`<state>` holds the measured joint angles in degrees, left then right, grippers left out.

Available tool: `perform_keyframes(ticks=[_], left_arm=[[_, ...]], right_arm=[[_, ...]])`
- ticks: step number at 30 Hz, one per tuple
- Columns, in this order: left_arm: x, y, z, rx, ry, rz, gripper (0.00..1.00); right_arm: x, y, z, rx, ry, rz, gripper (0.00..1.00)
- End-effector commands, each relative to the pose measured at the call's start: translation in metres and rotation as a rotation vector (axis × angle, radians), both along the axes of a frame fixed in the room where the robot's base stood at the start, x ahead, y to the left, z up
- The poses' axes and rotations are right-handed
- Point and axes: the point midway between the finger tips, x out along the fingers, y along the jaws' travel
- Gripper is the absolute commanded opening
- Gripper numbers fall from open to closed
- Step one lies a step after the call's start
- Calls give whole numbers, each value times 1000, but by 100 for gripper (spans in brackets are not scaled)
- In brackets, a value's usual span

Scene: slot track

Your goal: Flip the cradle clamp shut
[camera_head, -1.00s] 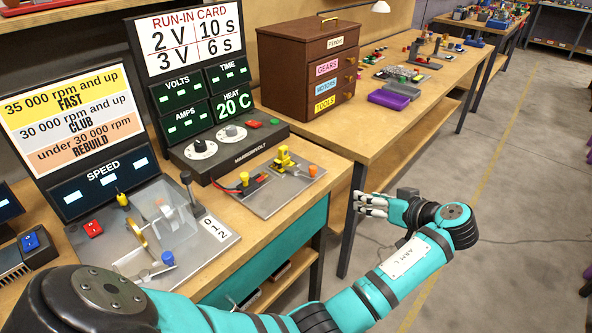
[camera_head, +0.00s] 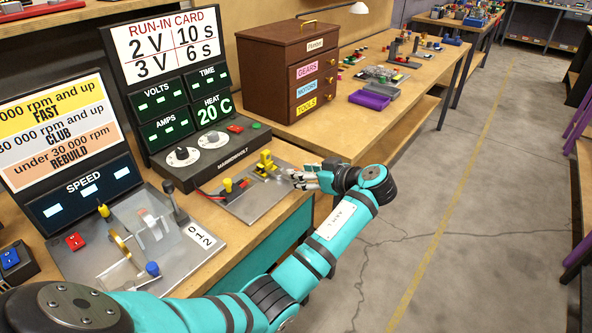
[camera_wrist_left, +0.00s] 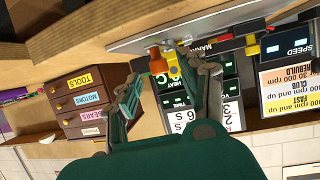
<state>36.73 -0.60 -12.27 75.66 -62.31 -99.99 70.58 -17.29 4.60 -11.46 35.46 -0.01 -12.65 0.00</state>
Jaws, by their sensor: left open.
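A small yellow cradle clamp (camera_head: 266,163) stands on a grey metal plate (camera_head: 262,205) at the front edge of the bench. In the left wrist view, which looks upside down, an orange knob (camera_wrist_left: 156,62) shows with yellow clamp parts (camera_wrist_left: 171,48) behind it. My left gripper (camera_head: 301,180) is at the plate's right end, right of the clamp, with its fingers pointing left. In the wrist view the left gripper (camera_wrist_left: 168,76) is open, and the orange knob appears between and beyond the fingertips. In the head view the gripper hides this knob. Contact cannot be told.
The speed rig (camera_head: 145,220) is to the left, the brown drawer cabinet (camera_head: 290,75) at the back. Floor right of the bench is free.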

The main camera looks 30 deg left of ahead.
Motion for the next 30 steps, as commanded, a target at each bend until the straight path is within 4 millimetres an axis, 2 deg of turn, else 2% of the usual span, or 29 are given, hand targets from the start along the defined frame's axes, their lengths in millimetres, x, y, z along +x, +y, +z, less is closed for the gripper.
perform_keyframes(ticks=[1, 6, 17, 20, 27, 30], left_arm=[[1, 8, -2, 1, 1, 1, 43], [4, 24, -10, 0, 1, 1, 43], [6, 29, -13, -1, 0, -1, 43], [6, 29, -13, -1, 1, -1, 33], [6, 29, -13, -1, 1, -1, 1], [6, 29, -13, -1, 1, -1, 0]], right_arm=[[1, 0, 2, 0, -2, 0, 40], [3, 0, 3, 1, -4, 0, 40], [3, 0, 3, 1, -5, 0, 40], [3, 0, 3, 1, -5, 0, 40], [3, 1, 3, 1, -5, 0, 40], [3, 1, 3, 1, -5, 0, 40]])
